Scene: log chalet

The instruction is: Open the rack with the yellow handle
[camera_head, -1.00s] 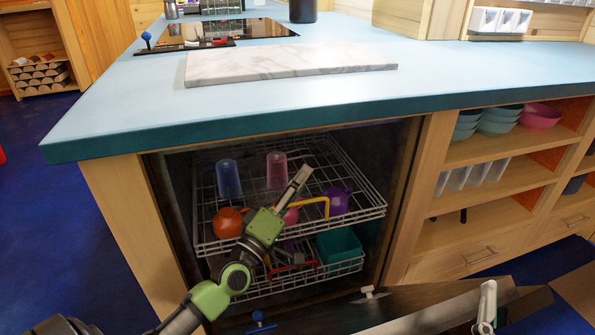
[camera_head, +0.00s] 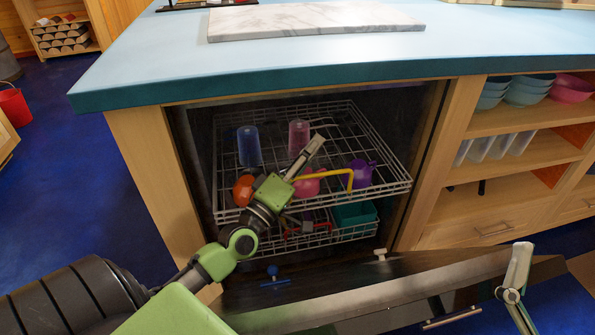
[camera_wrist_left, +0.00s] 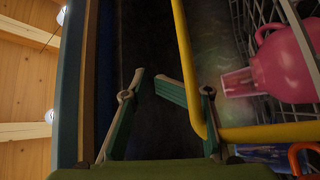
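The upper wire rack (camera_head: 385,192) sits inside an open dishwasher under the counter, with its yellow handle (camera_head: 350,178) at its front. My left gripper (camera_head: 318,142) is at the left part of this handle. In the left wrist view the gripper's fingers (camera_wrist_left: 148,79) are partly apart with a narrow gap at the tips. The yellow handle (camera_wrist_left: 262,133) runs along and crosses the right finger; I cannot tell whether it is touched. No grip on it shows. My right gripper (camera_head: 518,262) seems to show side-on over the lowered door; its finger state is unclear.
The lower rack (camera_head: 262,245) has a red handle. The upper rack holds a blue cup (camera_head: 248,146), pink cup (camera_head: 299,136), orange piece (camera_head: 243,188) and purple piece (camera_head: 358,174). The lowered door (camera_head: 390,296) lies in front. Shelves with bowls (camera_head: 530,88) stand at right.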

